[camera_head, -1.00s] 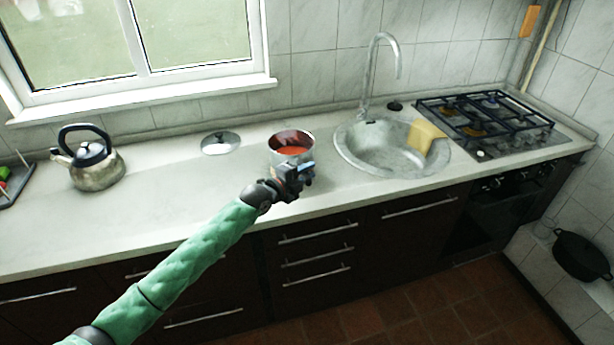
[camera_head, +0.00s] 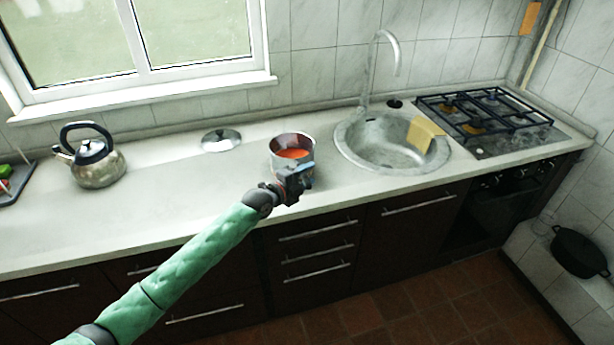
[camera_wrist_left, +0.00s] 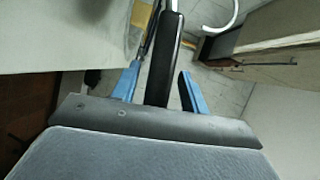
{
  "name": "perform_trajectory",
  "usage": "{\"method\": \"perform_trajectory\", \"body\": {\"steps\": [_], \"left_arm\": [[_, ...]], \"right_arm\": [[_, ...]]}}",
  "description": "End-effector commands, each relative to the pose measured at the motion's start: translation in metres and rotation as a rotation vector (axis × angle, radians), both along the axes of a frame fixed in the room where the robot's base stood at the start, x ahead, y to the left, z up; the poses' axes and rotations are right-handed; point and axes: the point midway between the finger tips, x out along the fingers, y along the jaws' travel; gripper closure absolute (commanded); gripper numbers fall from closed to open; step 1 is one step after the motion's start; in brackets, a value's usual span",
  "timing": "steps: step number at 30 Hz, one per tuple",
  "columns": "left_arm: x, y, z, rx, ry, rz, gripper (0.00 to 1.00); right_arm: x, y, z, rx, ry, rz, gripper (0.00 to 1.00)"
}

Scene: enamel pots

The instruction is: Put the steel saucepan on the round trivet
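The steel saucepan (camera_head: 306,163) stands upright on the counter left of the sink, with red-orange contents inside. My left gripper (camera_head: 297,182) is at its near side, by the counter's front edge, and hides the handle in the head view. In the left wrist view, the black handle (camera_wrist_left: 163,65) lies between the two blue fingers of the left gripper (camera_wrist_left: 159,85). Gaps show between the handle and the fingers, so the gripper looks open around it. I cannot make out a round trivet in any view. My right gripper is not in view.
A steel lid (camera_head: 221,139) lies left of the saucepan. A kettle (camera_head: 97,168) stands farther left. The sink (camera_head: 350,150) with a yellow cloth (camera_head: 424,133) and the gas hob (camera_head: 490,118) are to the right. The counter between kettle and saucepan is mostly clear.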

Motion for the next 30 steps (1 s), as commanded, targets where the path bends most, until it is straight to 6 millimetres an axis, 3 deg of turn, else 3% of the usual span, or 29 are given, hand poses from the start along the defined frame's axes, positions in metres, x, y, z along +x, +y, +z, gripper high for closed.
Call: {"method": "perform_trajectory", "body": {"steps": [7,10,22,30], "left_arm": [[-0.006,0.007,-0.001,0.001,-0.001,0.000,0.56],[-0.016,0.016,-0.002,0.002,-0.001,0.000,0.56],[-0.064,0.062,0.003,0.002,-0.001,0.000,0.56],[-0.082,0.081,0.008,0.001,-0.001,0.000,0.56]], "right_arm": [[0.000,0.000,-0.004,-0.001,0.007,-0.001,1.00],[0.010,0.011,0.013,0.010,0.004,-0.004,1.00],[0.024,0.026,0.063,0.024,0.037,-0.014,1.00],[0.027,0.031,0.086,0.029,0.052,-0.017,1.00]]}}
